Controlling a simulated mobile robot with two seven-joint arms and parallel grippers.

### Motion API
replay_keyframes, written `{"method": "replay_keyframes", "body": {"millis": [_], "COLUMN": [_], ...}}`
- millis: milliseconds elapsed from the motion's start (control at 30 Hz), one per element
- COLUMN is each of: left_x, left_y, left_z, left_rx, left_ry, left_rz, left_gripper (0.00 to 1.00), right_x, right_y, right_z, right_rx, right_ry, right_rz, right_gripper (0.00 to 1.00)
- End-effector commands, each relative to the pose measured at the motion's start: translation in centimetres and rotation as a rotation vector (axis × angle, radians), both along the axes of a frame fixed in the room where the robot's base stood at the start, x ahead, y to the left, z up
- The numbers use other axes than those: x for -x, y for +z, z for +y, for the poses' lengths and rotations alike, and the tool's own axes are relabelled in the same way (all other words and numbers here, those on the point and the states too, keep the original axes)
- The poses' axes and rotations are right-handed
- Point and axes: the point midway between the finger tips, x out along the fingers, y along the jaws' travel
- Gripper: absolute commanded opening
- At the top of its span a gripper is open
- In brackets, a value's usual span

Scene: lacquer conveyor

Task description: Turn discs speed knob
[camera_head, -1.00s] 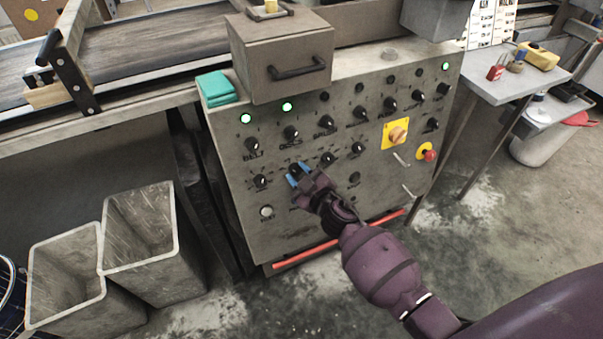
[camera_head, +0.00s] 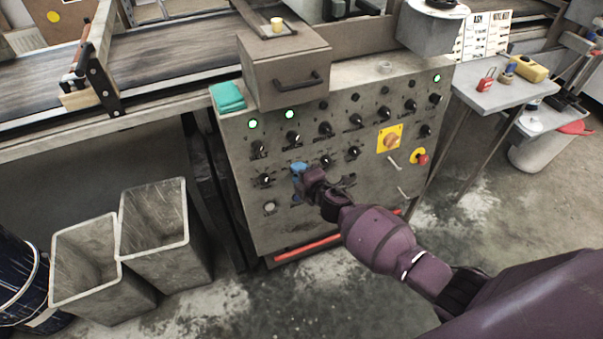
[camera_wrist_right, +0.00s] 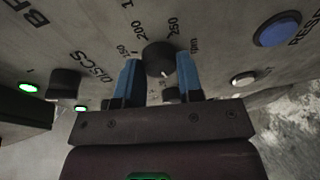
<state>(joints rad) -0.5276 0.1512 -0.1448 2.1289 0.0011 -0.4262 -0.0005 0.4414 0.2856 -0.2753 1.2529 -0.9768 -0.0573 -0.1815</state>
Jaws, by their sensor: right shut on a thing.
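The discs speed knob (camera_wrist_right: 158,54) is a black round knob with a white pointer mark, on a scale of 150, 200 and 250 rpm. My right gripper (camera_wrist_right: 158,78) has its two blue fingers on either side of this knob and is shut on it. In the head view my right gripper (camera_head: 298,172) is at the second row of knobs on the grey control panel (camera_head: 340,215), below the DISCS switch (camera_head: 293,139). The fingers hide most of the knob there. My left gripper is not in view.
Other black knobs surround it, such as one to its left (camera_head: 265,180) and one to its right (camera_head: 326,160). Green lamps (camera_head: 290,114) are lit above. A yellow-plated switch (camera_head: 391,139) and a red button (camera_head: 421,159) sit right. Grey bins (camera_head: 155,240) stand left.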

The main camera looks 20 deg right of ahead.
Motion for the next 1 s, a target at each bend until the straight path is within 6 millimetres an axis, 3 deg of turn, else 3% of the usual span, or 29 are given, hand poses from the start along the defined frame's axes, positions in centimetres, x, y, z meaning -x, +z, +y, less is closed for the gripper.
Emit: {"method": "replay_keyframes", "body": {"millis": [500, 1000], "left_x": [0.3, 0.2], "left_y": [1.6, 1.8], "left_z": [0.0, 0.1], "left_rx": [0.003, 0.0], "left_ry": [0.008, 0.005], "left_rz": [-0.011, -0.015], "left_gripper": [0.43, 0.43], "right_x": [0.0, 0.0], "right_y": [0.2, -0.1], "right_z": [0.0, 0.0], "right_rx": [0.353, 0.428], "right_ry": [0.062, 0.078], "right_rz": [-0.013, -0.014], "right_gripper": [0.11, 0.11]}}
